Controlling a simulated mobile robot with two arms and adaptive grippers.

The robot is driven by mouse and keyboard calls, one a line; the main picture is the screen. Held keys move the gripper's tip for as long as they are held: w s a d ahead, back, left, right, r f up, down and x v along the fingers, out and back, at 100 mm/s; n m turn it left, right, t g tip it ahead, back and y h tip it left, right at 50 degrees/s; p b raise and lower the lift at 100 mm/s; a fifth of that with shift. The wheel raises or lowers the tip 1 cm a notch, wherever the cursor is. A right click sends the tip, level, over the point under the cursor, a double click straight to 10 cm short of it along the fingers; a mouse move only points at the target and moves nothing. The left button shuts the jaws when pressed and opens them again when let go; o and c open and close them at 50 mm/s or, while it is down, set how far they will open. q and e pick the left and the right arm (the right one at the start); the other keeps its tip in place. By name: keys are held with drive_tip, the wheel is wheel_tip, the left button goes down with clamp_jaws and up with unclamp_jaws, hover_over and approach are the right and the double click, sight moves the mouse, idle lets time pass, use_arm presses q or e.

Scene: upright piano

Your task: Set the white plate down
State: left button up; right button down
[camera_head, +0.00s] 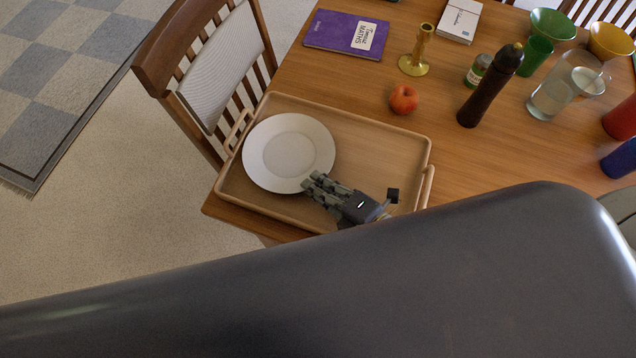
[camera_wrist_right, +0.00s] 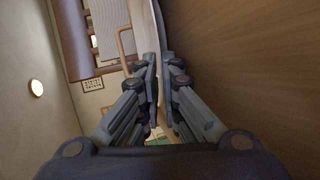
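The white plate (camera_head: 289,152) shows in the head view over the left part of a wooden tray (camera_head: 375,145). It lies roughly flat, and I cannot tell whether it touches the tray floor. My right gripper (camera_head: 312,184) is at the plate's near right rim, above the tray. In the right wrist view, the gripper (camera_wrist_right: 158,62) has its fingers close together on the thin edge of the plate (camera_wrist_right: 158,22). My left gripper is not in view.
The tray has raised handles and sits on the wooden table (camera_head: 460,150). An apple (camera_head: 404,99), brass candlestick (camera_head: 416,50), pepper mill (camera_head: 490,85) and glass pitcher (camera_head: 562,88) stand beyond it. A chair (camera_head: 215,65) is at the left. A dark part of mine hides the foreground.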

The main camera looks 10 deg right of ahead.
drive_tip(key=c, duration=2.1)
unclamp_jaws()
drive_tip(key=shift+s+d, duration=0.1)
drive_tip(key=shift+s, duration=0.05)
drive_tip(key=v, duration=1.1)
drive_tip(key=shift+s+d+r+b, duration=0.15)
drive_tip(key=shift+s+d+b, duration=0.05)
drive_tip(key=shift+s+b, duration=0.1)
